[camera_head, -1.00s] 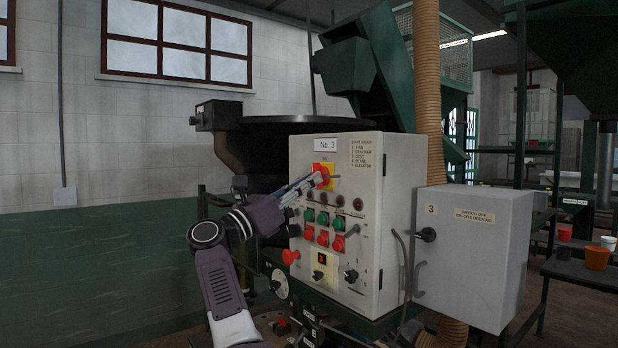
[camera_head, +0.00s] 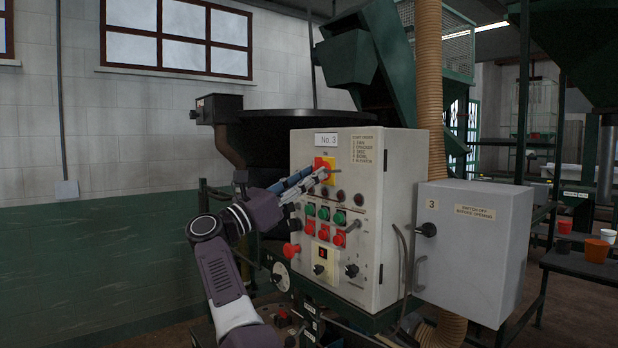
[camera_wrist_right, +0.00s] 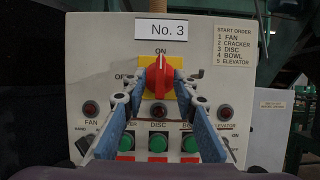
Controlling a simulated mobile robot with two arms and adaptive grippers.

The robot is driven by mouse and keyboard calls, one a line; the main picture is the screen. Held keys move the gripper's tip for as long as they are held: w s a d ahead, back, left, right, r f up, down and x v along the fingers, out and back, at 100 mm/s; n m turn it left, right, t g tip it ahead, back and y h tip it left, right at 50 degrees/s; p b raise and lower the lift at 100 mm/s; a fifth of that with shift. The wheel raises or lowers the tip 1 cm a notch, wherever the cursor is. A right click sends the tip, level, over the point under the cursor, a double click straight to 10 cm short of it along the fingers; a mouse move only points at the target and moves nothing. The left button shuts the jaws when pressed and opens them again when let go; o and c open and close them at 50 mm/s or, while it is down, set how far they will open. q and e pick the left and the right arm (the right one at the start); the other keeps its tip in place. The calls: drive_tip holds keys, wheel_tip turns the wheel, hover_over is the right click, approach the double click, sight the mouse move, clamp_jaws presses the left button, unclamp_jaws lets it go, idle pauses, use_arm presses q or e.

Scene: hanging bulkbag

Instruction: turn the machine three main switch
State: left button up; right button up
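The red main switch knob (camera_head: 322,172) sits on a yellow plate near the top of the grey No. 3 control panel (camera_head: 370,220). In the right wrist view the red knob (camera_wrist_right: 160,78) stands upright, with its pointer up at the ON mark. My right gripper (camera_wrist_right: 160,88) reaches in from below, one blue finger on each side of the knob. The fingertips close in on the knob's sides, and it looks held between them. In the head view my right gripper (camera_head: 312,182) meets the panel at the knob. My left gripper is not in view.
Below the knob are indicator lamps, green buttons (camera_head: 323,214) and red buttons (camera_head: 323,235). A red emergency button (camera_head: 291,250) sticks out at the panel's lower left. A grey switch box (camera_head: 475,245) juts out to the right. Hoppers and ducting rise behind.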

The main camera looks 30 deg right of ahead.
drive_tip(key=v, duration=1.2)
idle(0.3)
